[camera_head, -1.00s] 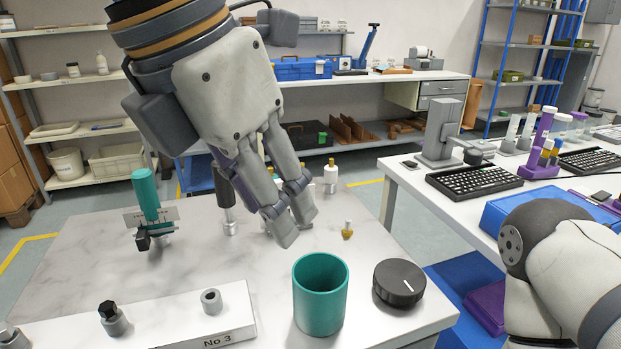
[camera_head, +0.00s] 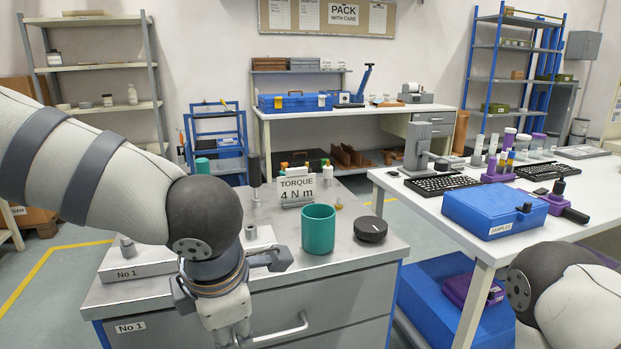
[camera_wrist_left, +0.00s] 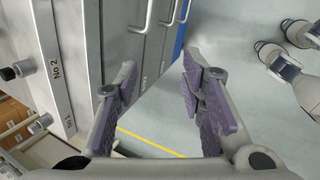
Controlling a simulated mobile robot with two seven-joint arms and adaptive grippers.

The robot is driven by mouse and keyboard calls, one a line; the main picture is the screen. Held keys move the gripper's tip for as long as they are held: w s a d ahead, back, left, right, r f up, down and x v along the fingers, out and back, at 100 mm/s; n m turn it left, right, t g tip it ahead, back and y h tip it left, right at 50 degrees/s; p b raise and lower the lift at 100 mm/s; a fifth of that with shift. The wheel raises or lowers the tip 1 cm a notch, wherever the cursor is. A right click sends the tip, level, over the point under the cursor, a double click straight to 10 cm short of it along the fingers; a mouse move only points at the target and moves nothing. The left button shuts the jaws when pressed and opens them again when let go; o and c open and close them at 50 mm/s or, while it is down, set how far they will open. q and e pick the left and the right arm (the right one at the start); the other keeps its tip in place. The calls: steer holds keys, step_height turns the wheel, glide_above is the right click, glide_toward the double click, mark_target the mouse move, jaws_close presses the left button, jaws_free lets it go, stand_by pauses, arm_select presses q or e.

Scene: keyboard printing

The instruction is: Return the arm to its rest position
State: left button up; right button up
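My left arm enters the head view from the left and bends down at a dark joint. My left gripper (camera_head: 232,335) hangs pointing down in front of the workbench's drawer front, partly cut off by the picture's bottom edge. In the left wrist view the left gripper (camera_wrist_left: 158,75) has its two purple-padded fingers spread, with nothing between them and the floor beyond. Part of my right arm shows at the lower right of the head view; its gripper is out of sight.
The workbench (camera_head: 345,255) bears a teal cup (camera_head: 318,230), a black knob (camera_head: 370,229), a torque sign (camera_head: 296,188) and a No 1 block (camera_head: 140,268). Its drawer handle (camera_head: 280,333) is close to my left gripper. A table with a blue box (camera_head: 494,211) stands right.

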arm_select(q)
steer(key=s+a+f+m, duration=0.2)
steer(key=s+f+m, duration=0.15)
steer(key=f, duration=0.35)
steer(key=s+a+f+m, duration=0.3)
steer(key=f+m, duration=0.2)
steer(key=f, duration=0.2)
steer(key=s+a+f+m, duration=0.2)
steer(key=s+f+m, duration=0.15)
steer(key=f, duration=0.45)
steer(key=s+a+f+m+g, duration=0.2)
steer(key=s+m, duration=0.3)
steer(key=s, duration=0.5)
steer(key=s+a+f+m+g+h, duration=0.1)
steer(key=s+a+f+m+g, duration=0.1)
steer(key=s+m, duration=0.4)
steer(key=s+f+g, duration=0.1)
steer(key=s+f, duration=0.1)
steer(key=s, duration=0.3)
steer(key=shift+a+f+g, duration=0.15)
steer(key=shift+f+g, duration=0.15)
steer(key=shift+f, duration=0.1)
arm_select(e)
steer(key=shift+s, duration=0.35)
